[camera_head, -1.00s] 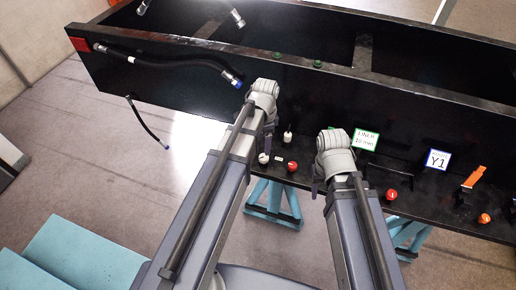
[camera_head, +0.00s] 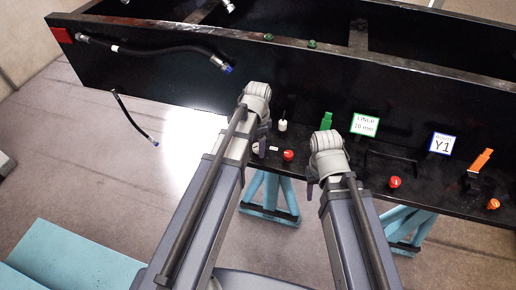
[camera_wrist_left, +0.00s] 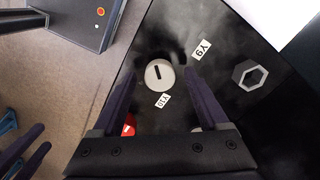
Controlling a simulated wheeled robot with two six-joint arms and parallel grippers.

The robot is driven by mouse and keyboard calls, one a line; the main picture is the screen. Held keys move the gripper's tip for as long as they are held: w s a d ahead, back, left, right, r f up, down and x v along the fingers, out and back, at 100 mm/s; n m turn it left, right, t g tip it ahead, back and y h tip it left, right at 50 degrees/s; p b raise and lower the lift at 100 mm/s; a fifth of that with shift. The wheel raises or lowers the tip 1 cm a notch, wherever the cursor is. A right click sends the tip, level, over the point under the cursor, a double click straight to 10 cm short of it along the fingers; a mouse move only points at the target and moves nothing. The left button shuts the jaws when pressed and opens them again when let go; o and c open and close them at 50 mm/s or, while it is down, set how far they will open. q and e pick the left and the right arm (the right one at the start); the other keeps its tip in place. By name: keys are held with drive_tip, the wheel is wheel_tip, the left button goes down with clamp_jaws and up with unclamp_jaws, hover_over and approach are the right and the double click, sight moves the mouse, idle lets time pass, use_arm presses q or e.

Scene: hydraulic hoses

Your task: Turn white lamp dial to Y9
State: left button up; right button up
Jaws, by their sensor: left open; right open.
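The white dial (camera_wrist_left: 159,74) is a round knob with a short black mark, on the black panel in the left wrist view. The mark runs nearly up and down there, and I cannot tell which end is the pointer. A Y9 label (camera_wrist_left: 201,49) lies to its upper right, and a second label (camera_wrist_left: 162,100), probably Y10, lies just below. My left gripper (camera_wrist_left: 160,73) is open, its dark fingers on either side of the dial; contact cannot be told. In the head view my left gripper (camera_head: 259,147) hides the dial. My right gripper (camera_head: 314,185) is open and empty.
A white lamp (camera_head: 282,125) and a red knob (camera_head: 288,155) stand near my left gripper. A green handle (camera_head: 327,120), a red knob (camera_head: 395,182) and an orange handle (camera_head: 481,160) lie further right. Black hoses (camera_head: 160,50) hang at the left.

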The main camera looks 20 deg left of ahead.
use_arm(q)
drive_tip(key=shift+c, duration=0.2)
clamp_jaws()
idle(0.5)
